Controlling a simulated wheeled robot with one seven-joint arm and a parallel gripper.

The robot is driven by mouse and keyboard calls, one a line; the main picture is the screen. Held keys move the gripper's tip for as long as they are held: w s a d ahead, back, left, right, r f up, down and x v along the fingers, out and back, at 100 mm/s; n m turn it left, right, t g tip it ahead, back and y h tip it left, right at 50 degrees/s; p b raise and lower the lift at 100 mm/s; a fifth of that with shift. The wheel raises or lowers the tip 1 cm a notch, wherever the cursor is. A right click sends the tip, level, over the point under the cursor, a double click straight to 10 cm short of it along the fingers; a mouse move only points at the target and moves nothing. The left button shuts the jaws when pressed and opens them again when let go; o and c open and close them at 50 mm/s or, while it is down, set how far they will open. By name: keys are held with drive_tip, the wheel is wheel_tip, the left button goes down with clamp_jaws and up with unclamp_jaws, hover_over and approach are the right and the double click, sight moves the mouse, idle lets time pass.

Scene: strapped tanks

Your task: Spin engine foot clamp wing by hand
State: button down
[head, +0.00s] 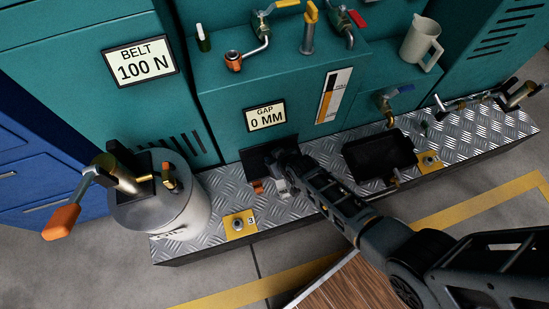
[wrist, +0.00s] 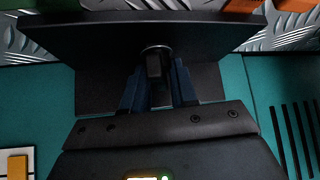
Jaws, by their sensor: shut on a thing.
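The engine foot clamp appears as a dark plate (wrist: 75,38) across the top of the wrist view. A small black wing (wrist: 154,66) stands out from a round silver stud at its middle. My gripper (wrist: 158,88) has its two blue-grey fingers on either side of the wing, shut on it. In the head view my gripper (head: 282,178) reaches down to the black bracket (head: 254,160) under the GAP 0 MM sign (head: 265,117). My gripper and arm hide most of the wing there.
A grey oil tank (head: 160,204) with an orange-handled crank stands at the left. A black tray (head: 378,154) sits on the tread-plate ledge (head: 325,150) at the right. Yellow bolted pads (head: 239,224) lie along the ledge's front. Valves and a jug (head: 420,42) stand above.

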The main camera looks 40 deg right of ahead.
drive_tip(key=shift+d+m+h, duration=0.1)
drive_tip(key=shift+m+h, duration=0.2)
drive_tip(key=shift+m, duration=0.1)
drive_tip(key=shift+f, duration=0.1)
drive_tip(key=c, duration=1.1)
unclamp_jaws()
drive_tip(key=shift+p+v, duration=1.05)
drive_tip(key=shift+p, duration=0.05)
drive_tip(key=p+v, duration=0.5)
drive_tip(key=v, duration=0.1)
drive_tip(key=shift+o, duration=0.6)
